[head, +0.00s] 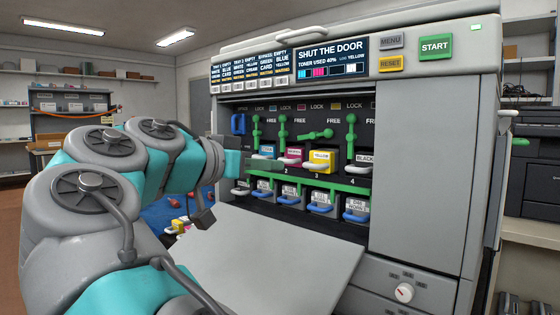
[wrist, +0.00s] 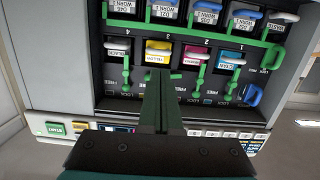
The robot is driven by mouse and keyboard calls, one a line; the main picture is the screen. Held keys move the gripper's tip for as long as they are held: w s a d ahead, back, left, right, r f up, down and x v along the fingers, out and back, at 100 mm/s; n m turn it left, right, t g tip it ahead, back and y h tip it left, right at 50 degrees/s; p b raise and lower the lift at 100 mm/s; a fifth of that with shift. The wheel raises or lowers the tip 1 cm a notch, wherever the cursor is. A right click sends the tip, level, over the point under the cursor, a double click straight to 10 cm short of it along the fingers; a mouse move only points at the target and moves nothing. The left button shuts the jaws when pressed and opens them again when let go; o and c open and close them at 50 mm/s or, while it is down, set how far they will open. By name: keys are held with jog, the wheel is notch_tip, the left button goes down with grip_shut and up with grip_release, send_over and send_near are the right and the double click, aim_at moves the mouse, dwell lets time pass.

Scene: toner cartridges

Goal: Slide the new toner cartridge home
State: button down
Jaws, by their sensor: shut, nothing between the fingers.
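The open printer (head: 425,150) shows a row of toner cartridges: cyan (head: 267,152), magenta (head: 291,157), yellow (head: 321,160) and black (head: 364,160). The yellow cartridge sits in slot 3; I cannot tell how deep. Its green lever (head: 316,134) lies nearly level, while the other green levers (head: 351,135) stand roughly upright. My gripper (head: 240,162) is in front of the opening at the left, with its fingers shut and empty.
The grey front door (head: 275,255) hangs open below the slots. Blue-handled units (head: 320,200) sit under a green rail. The display (head: 330,60) reads "SHUT THE DOOR" and "TONER USED 40%". A blue mat (head: 160,215) with small coloured items lies behind my arm.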

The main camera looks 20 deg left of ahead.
jog(key=shift+x, duration=4.2)
jog(key=shift+x, duration=1)
jog(key=shift+w+d+r, duration=0.15)
jog(key=shift+w+d, duration=0.15)
jog(key=shift+w, duration=0.05)
jog(key=b, duration=0.2)
send_near(310, 165)
jog(key=shift+s+a+f, duration=0.1)
jog(key=shift+s+f, duration=0.05)
jog(key=shift+f, duration=0.55)
